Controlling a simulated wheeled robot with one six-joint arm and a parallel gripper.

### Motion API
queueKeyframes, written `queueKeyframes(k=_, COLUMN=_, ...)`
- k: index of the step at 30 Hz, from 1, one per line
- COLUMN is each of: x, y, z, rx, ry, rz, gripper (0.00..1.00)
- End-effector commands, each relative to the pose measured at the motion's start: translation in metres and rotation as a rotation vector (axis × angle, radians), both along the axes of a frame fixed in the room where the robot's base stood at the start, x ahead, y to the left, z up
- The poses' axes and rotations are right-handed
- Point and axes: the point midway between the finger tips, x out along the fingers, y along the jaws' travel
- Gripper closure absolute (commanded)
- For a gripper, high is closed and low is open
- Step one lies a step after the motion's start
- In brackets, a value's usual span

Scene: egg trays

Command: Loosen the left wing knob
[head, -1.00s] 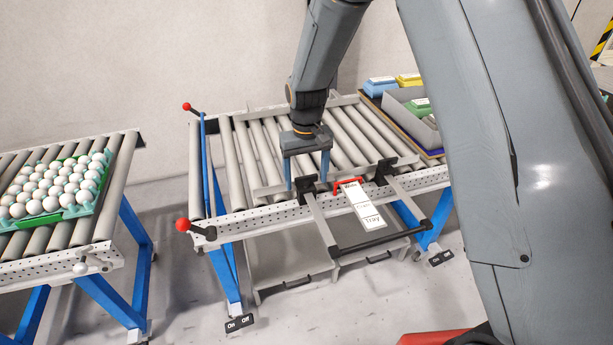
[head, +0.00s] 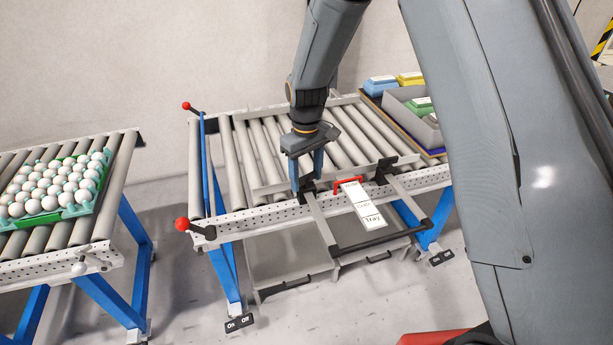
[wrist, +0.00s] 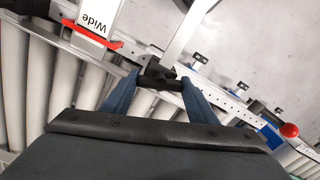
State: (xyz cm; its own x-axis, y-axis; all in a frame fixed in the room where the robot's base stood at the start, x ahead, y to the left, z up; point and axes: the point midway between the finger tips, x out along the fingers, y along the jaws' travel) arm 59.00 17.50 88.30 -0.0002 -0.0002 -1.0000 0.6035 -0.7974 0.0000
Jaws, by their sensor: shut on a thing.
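The left wing knob (wrist: 158,72) is a small black part on the clamp at the conveyor's front rail. In the wrist view it sits between the two blue fingertips. My gripper (head: 308,188) points down at the left clamp in the head view, and in the wrist view my gripper (wrist: 160,80) is shut on the knob. The fingers hide most of the knob in the head view. The right black clamp (head: 385,170) stands apart, to the right of my gripper.
A white scale plate (head: 362,203) with a red pointer (head: 348,182) lies between the two grey guide arms. A black handle bar (head: 380,238) joins their front ends. Red ball levers (head: 182,224) stand at left. An egg tray (head: 78,211) rests on the left conveyor.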

Motion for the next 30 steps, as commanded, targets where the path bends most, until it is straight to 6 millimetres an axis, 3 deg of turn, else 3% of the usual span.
queueKeyframes(k=30, x=0.0002, y=0.0, z=0.0004, rx=0.0, ry=0.0, rz=0.931, gripper=0.69)
